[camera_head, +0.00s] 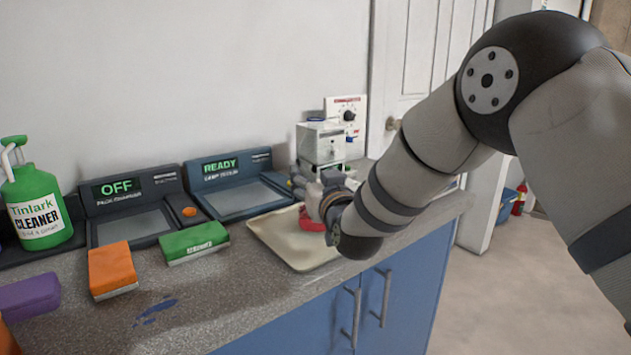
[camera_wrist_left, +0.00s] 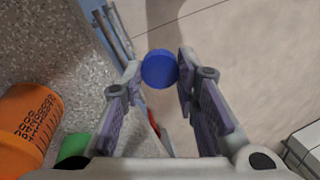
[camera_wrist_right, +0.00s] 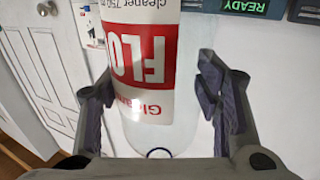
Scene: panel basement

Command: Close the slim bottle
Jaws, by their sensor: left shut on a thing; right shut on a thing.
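My left gripper (camera_wrist_left: 160,75) shows only in its own wrist view. It is shut on a round blue cap (camera_wrist_left: 160,69), held at the fingertips with the floor and counter edge behind. My right gripper (camera_wrist_right: 155,90) is shut on a pale bottle with a red and white label (camera_wrist_right: 150,60). The label appears upside down in the right wrist view. A dark ring (camera_wrist_right: 160,152) shows at the bottle's lower end there; I cannot tell if it is the open mouth. In the head view my right gripper (camera_head: 325,205) is over the counter, and my arm hides most of the bottle.
A cream tray (camera_head: 265,234) lies under my right gripper. Green (camera_head: 194,242), orange (camera_head: 112,270) and purple (camera_head: 28,296) sponges lie to its left. A green cleaner bottle (camera_head: 38,212), two display devices (camera_head: 130,205) and a white machine (camera_head: 320,143) stand behind.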

